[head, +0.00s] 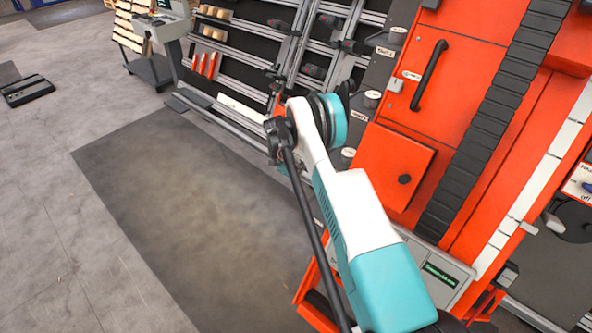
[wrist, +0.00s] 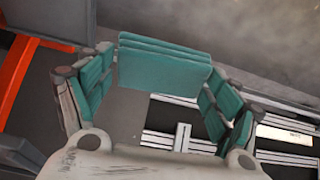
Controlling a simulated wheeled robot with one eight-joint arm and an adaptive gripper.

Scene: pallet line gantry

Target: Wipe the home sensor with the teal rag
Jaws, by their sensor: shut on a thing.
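In the wrist view my gripper (wrist: 162,72) has its two teal-padded fingers on either side of the teal rag (wrist: 165,55). The rag is a folded, layered teal block, and the fingers are shut on it. It is held off the floor, with grey floor behind it. I cannot make out for certain which part is the home sensor in either view.
The orange gantry column (head: 395,165) has a black handle (head: 429,75), a dark segmented cable chain (head: 483,130) and a small screen (head: 441,277). A tool rack (head: 245,60) stands behind. A dark floor mat (head: 165,215) lies clear at left.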

